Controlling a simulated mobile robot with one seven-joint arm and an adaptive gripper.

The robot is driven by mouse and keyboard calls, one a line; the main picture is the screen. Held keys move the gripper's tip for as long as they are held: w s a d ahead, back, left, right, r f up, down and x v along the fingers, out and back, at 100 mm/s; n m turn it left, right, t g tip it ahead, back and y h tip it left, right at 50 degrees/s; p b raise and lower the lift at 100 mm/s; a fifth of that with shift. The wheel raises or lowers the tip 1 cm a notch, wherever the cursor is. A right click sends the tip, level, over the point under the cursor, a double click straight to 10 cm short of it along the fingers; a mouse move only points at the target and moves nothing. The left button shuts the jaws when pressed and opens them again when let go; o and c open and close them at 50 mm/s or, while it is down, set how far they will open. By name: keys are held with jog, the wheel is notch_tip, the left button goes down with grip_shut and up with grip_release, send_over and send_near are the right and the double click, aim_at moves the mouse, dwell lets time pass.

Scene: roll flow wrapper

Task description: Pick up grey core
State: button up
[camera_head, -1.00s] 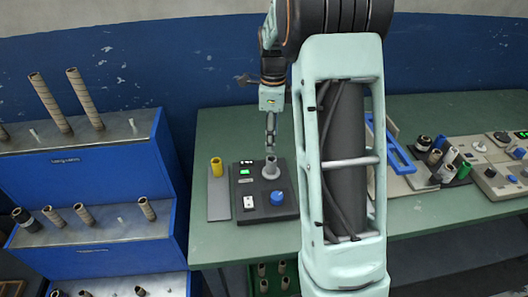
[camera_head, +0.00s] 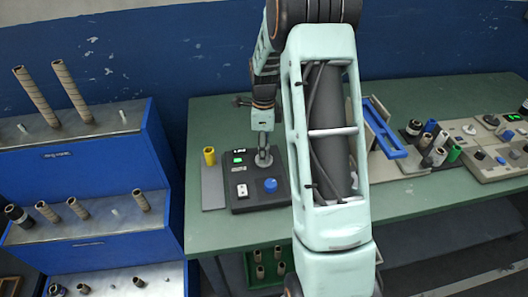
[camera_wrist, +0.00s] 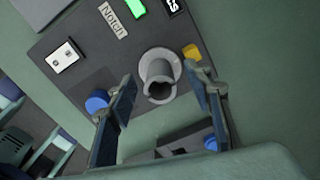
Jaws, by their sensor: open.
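The grey core (camera_wrist: 157,88) is a short hollow tube standing upright on a pale round base on the dark control box. In the head view the core (camera_head: 264,161) is mostly covered by my gripper (camera_head: 263,148), which is right above it. In the wrist view my gripper (camera_wrist: 163,84) is open, with one finger on each side of the core and visible gaps between. I cannot tell from the pictures how far the fingertips reach down past its rim.
The control box (camera_head: 240,206) has a blue knob (camera_head: 270,185) close to the core and a green display (camera_head: 238,160). A yellow core (camera_head: 209,156) stands at its left. A blue rack (camera_head: 82,236) with brown tubes stands left; a blue frame (camera_head: 384,128) lies right.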

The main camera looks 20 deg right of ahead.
jog(key=shift+c, duration=0.4)
jog(key=c, duration=0.9)
jog(key=shift+c, duration=0.2)
